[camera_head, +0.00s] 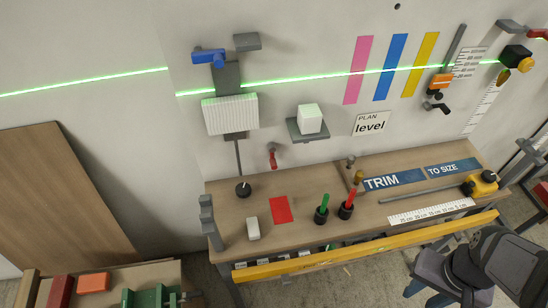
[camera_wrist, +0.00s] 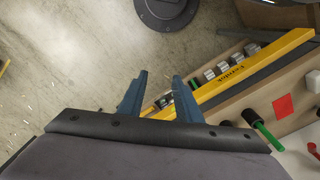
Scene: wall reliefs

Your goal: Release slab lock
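A pale ribbed slab (camera_head: 230,114) is mounted upright on the wall at the left in the head view. Behind and above it is a dark grey plate (camera_head: 227,75). A blue lever (camera_head: 208,57) projects to the left near the plate's top, with a grey block (camera_head: 247,42) to its right. Which part is the slab lock, I cannot tell for sure. A small red handle (camera_head: 272,157) hangs on the wall lower right of the slab. My gripper (camera_wrist: 160,75) is open and empty in the wrist view, its blue fingers apart above the floor beside the bench, away from the slab.
The wooden bench (camera_head: 300,182) carries a black knob (camera_head: 243,190), red card (camera_head: 280,209), green-handled tool (camera_head: 323,210) and red-handled tool (camera_head: 347,205). A long yellow level (camera_head: 365,246) runs along its front. A small wall shelf (camera_head: 308,133) holds a white block. A brown board (camera_head: 45,200) leans at left.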

